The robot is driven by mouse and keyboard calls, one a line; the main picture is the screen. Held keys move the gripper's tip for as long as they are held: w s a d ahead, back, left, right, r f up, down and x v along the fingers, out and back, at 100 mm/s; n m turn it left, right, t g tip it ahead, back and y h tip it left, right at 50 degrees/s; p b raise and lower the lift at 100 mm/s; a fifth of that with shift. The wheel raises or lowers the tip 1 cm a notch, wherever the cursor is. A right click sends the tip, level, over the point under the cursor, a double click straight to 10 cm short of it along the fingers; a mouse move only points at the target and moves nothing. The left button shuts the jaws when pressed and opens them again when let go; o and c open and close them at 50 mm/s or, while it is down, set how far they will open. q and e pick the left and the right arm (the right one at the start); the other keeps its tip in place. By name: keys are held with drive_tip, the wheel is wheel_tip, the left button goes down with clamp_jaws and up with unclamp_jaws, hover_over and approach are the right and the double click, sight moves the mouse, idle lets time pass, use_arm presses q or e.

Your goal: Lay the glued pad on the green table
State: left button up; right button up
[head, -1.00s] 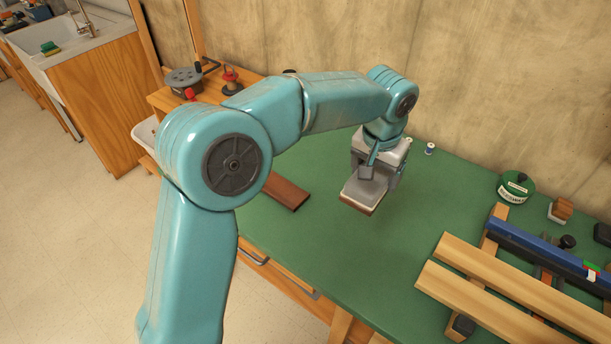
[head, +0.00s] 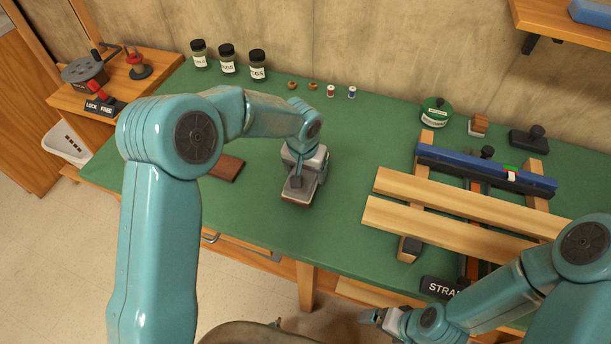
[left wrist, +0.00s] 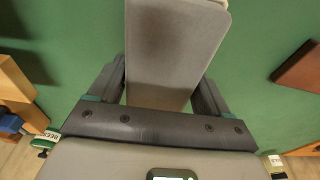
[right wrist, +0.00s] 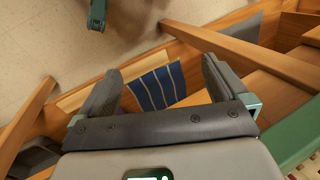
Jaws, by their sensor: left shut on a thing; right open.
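My left gripper (head: 297,182) is shut on the grey pad (head: 303,197), over the green table (head: 350,243) and right of a brown board. In the left wrist view the pad (left wrist: 175,45) sits between both fingers, grey face towards the camera, with a brownish edge in the head view. Bare green table shows around it. I cannot tell whether the pad touches the table, and no glue can be made out. My right gripper (right wrist: 160,85) is open and empty in the right wrist view, low beyond the table's front edge.
The brown board (head: 227,168) lies left of the pad. Two pale wooden bars (head: 455,207) and a blue clamp bar (head: 480,168) stand to the right. Jars (head: 228,62) and small spools (head: 330,91) line the back. The table between pad and bars is clear.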

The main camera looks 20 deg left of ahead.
use_arm(q)
wheel_tip(320, 180, down, 3)
drive_tip(key=shift+f, duration=0.1)
drive_tip(key=o, duration=1.1)
drive_tip(key=shift+c, duration=0.2)
drive_tip(key=shift+r, duration=0.2)
drive_tip(key=r, duration=0.4)
drive_tip(key=s+r, duration=0.1)
drive_tip(key=r, duration=0.3)
drive_tip(key=s+r, duration=0.1)
drive_tip(key=r, duration=0.3)
drive_tip(key=shift+w+f, duration=0.1)
